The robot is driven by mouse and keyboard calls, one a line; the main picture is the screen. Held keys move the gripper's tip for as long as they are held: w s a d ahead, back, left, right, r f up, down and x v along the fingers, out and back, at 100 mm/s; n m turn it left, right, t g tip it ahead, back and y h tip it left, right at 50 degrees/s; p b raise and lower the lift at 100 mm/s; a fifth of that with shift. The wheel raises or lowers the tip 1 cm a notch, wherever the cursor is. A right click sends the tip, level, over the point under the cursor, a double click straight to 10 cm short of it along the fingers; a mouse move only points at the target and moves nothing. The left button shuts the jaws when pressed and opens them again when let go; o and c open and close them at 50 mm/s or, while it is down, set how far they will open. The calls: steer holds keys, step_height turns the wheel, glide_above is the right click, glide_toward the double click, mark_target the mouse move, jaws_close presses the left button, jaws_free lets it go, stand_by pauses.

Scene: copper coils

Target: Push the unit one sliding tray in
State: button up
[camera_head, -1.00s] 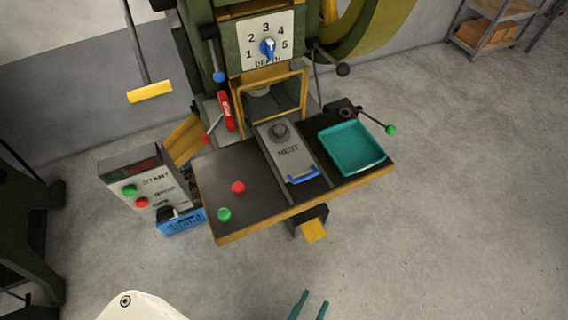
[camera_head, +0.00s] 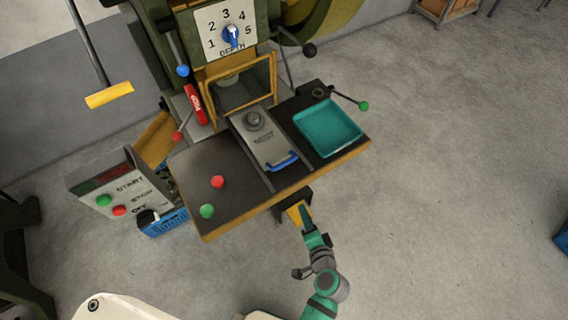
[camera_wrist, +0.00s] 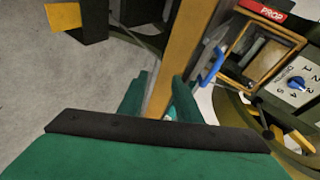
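The sliding tray (camera_head: 265,140) is a grey plate marked NEST, with a round dark knob-like piece at its back. Its blue handle (camera_head: 283,163) is at the front, close to the bench's front edge. A yellow-framed opening (camera_head: 240,92) of the press stands behind it. My green gripper (camera_head: 306,217) is in front of and below the bench edge, apart from the handle. In the wrist view its two fingers (camera_wrist: 158,97) stand apart with nothing seen held. The blue handle (camera_wrist: 212,66) shows beyond them, up and right.
The dark bench (camera_head: 195,165) carries red and green buttons on the left and a teal tray (camera_head: 328,127) on the right. A green-knobbed lever (camera_head: 362,105) sticks out right. A control box (camera_head: 122,190) and a blue crate (camera_head: 165,222) are at left.

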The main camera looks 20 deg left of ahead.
mark_target(285, 162)
steer(key=w+a+r+g+y, duration=0.1)
steer(key=w+a+r+y, duration=0.35)
steer(key=w+r, duration=0.3)
steer(key=shift+n+y, duration=0.3)
steer(key=shift+y, duration=0.15)
steer(key=x, duration=1)
steer(key=shift+a+r, duration=0.1)
steer(key=shift+a, duration=0.05)
jaws_close()
